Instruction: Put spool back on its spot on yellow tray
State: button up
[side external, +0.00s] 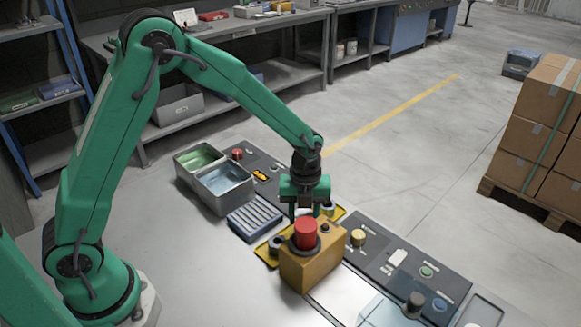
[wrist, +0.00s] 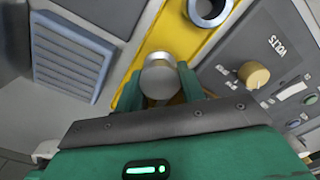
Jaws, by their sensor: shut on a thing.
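My gripper (side external: 306,211) points down over the yellow tray (side external: 262,253), behind a red button box. In the wrist view the fingers (wrist: 158,82) are shut on a silver round-topped spool (wrist: 159,74), with one green finger on each side. The yellow tray (wrist: 172,35) lies beneath it. I cannot tell whether the spool touches the tray. The held spool's lower part is hidden in both views. A ring-like round part with a dark centre (wrist: 208,8) stands on the tray beside it. In the side view a dark round part (side external: 277,242) sits at the tray's left end.
A yellow box (side external: 312,264) with a red button (side external: 306,233) stands close in front of my gripper. A blue slatted block (side external: 255,221) and metal bins (side external: 222,185) are to the left. A grey control panel (side external: 400,262) with knobs is to the right.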

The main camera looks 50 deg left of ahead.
aim_at(303, 213)
jog(key=shift+f, duration=0.6)
dwell(0.3)
jog(key=o, duration=1.1)
jog(key=shift+o, duration=0.2)
notch_tip(303, 213, up, 7)
jog(key=shift+r, duration=0.45)
